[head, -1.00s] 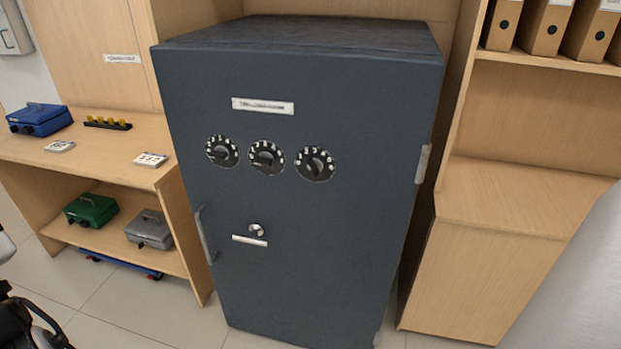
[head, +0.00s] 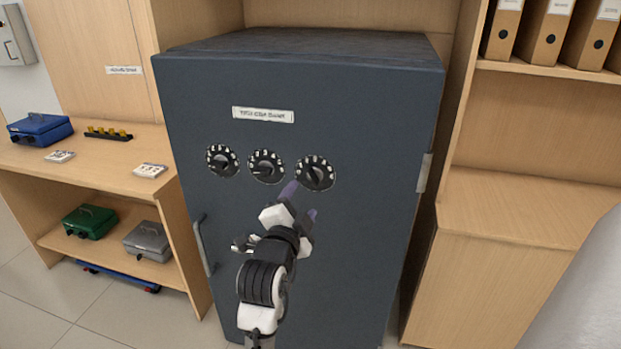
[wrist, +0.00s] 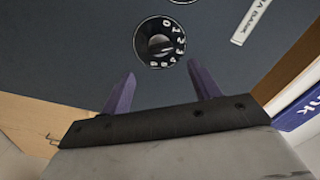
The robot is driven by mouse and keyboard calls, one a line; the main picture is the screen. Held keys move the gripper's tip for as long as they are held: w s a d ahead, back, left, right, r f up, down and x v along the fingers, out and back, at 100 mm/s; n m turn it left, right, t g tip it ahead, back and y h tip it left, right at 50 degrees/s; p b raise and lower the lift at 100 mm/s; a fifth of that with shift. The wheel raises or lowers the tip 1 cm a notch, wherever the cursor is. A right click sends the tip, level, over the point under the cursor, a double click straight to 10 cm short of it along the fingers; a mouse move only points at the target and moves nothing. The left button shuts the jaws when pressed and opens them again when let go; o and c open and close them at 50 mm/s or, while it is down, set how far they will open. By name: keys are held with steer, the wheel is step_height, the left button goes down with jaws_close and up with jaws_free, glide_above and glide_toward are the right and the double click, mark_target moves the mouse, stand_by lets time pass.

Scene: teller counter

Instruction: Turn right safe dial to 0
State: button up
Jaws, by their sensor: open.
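The right safe dial (head: 316,174) is a round black dial with white digits, at the right end of a row of three on the dark safe door (head: 370,230). My gripper (head: 302,202) is raised in front of the door, just below this dial in the head view. In the wrist view a dial (wrist: 160,42), which appears to be the right one, lies beyond the fingertips. My gripper (wrist: 162,80) has its two purple fingers spread and empty, apart from the dial. The digits 0, 1, 2 and 3 are readable; the knob's exact setting is unclear.
The middle dial (head: 266,167) and left dial (head: 222,160) sit close by. A door handle (head: 202,245) is at the left and a hinge (head: 424,173) at the right. A wooden cabinet (head: 520,215) stands right; a shelf unit (head: 110,150) with cash boxes stands left.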

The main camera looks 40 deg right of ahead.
mark_target(311, 181)
steer(key=p+x, duration=0.2)
steer(key=x, duration=0.7)
steer(key=shift+w+d, duration=0.1)
steer(key=shift+w, duration=0.05)
steer(key=shift+c, duration=0.4)
steer(key=c, duration=0.9)
steer(key=shift+n, duration=0.4)
steer(key=n+p, duration=0.1)
steer(key=n, duration=0.4)
steer(key=n+p, duration=0.2)
steer(key=n, duration=0.4)
steer(key=shift+f, duration=0.1)
